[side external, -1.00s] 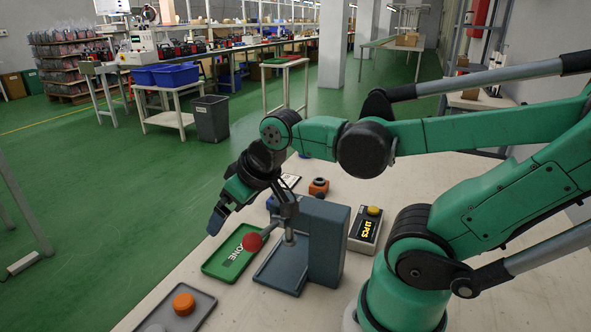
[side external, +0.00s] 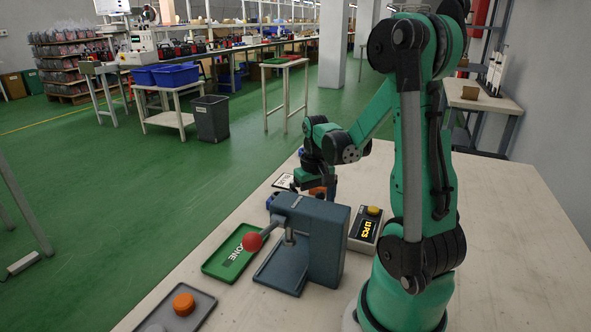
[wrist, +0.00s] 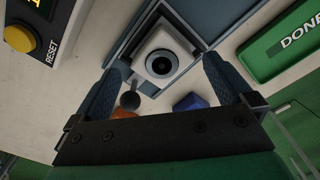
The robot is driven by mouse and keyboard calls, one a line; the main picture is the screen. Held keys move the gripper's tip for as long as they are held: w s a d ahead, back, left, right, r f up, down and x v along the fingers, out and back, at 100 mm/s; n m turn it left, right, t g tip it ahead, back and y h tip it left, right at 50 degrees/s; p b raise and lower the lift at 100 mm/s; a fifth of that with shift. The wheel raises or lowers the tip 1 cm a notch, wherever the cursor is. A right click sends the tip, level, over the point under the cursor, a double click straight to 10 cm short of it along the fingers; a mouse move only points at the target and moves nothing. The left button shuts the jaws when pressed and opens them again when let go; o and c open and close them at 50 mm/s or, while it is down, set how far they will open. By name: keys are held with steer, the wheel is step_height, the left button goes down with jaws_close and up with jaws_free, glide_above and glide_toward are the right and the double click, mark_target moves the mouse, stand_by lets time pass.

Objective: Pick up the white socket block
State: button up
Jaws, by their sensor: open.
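The white socket block (wrist: 163,42) shows in the wrist view, a pale square block with a dark round socket on its face. It lies between and slightly beyond the fingertips of my gripper (wrist: 162,70). My gripper is open, with a finger on either side and nothing held. In the side view my gripper (side external: 314,184) is low behind the blue-grey lever press (side external: 328,240). I cannot make out the white block in the side view. Whether the fingers touch the block cannot be told.
An orange block (wrist: 124,113) with a dark knob and a blue block (wrist: 190,102) lie close to my gripper. The green DONE tray (wrist: 284,46) and the yellow-button reset box (wrist: 30,36) flank the area. The press lever's red ball (side external: 252,242) sticks out leftward.

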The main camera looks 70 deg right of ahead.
steer(key=shift+f, duration=1.1)
steer(key=c, duration=1.2)
steer(key=shift+o, duration=0.2)
steer(key=shift+r, duration=0.15)
